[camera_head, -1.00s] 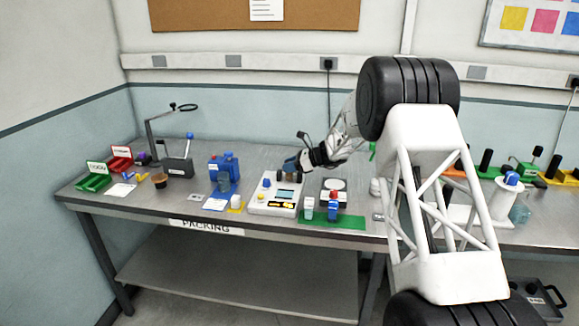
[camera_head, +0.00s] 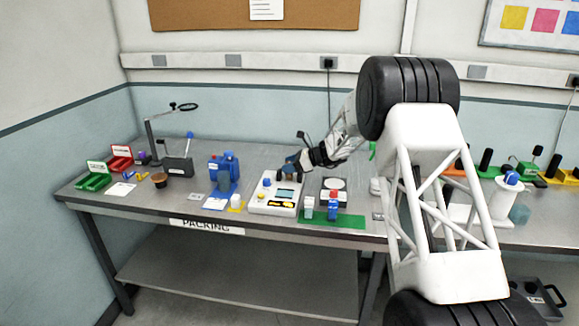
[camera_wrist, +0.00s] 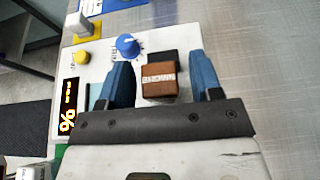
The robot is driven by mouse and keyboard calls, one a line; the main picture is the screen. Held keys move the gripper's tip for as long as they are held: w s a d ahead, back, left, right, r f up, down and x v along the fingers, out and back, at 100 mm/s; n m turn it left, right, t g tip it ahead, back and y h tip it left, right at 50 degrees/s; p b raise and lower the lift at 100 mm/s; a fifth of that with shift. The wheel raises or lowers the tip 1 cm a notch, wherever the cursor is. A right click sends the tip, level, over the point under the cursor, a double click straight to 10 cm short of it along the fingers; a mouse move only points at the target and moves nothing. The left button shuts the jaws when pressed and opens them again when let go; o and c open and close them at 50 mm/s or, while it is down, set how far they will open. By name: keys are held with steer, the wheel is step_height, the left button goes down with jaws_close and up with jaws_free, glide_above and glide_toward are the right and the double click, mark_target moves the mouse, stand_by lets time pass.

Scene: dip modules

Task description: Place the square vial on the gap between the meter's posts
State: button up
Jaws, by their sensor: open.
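The square vial, a brown block with a white printed label (camera_wrist: 159,82), stands between my gripper's two blue fingers in the wrist view. My gripper (camera_wrist: 159,64) is open, with a visible space on each side of the vial. A black post (camera_wrist: 164,57) shows just beyond the vial; a second post cannot be made out, and whether the vial is seated in the gap is hidden. The white meter (camera_head: 262,204) lies under my gripper (camera_head: 291,164) in the head view. Its blue knob (camera_wrist: 128,46) and lit display (camera_wrist: 68,108) show in the wrist view.
A green mat (camera_head: 346,221) with small vials lies to the right of the meter. A blue device (camera_head: 224,168) and a small yellow pad (camera_head: 237,206) are to its left. Bare table shows right of the meter in the wrist view (camera_wrist: 255,60).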

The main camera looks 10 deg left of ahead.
steer(key=v, duration=0.7)
steer(key=shift+d, duration=0.25)
steer(key=shift+r, duration=0.15)
stand_by(0.6)
steer(key=s+d+r+n+h, duration=0.25)
steer(key=s+d+r, duration=0.3)
steer(key=s, duration=0.55)
steer(key=s+d+r+n+h, duration=0.2)
steer(key=s+d+r+n, duration=0.3)
steer(key=s, duration=0.6)
steer(key=s+d+r+n+h, duration=0.2)
steer(key=s+d+r, duration=0.35)
steer(key=s, duration=0.55)
steer(key=s+d+f+n+t+h, duration=0.1)
steer(key=s+d, duration=0.3)
steer(key=s, duration=0.7)
steer(key=s+d+f+n+h, duration=0.1)
steer(key=s+d+n+h, duration=0.2)
steer(key=s, duration=0.9)
steer(key=s+d+f+n+t+h, duration=0.1)
steer(key=s+d+n+h, duration=0.2)
steer(key=s+d, duration=0.4)
steer(key=shift+s+n+t, duration=0.3)
steer(key=shift+s+n, duration=0.35)
steer(key=shift+s, duration=1.85)
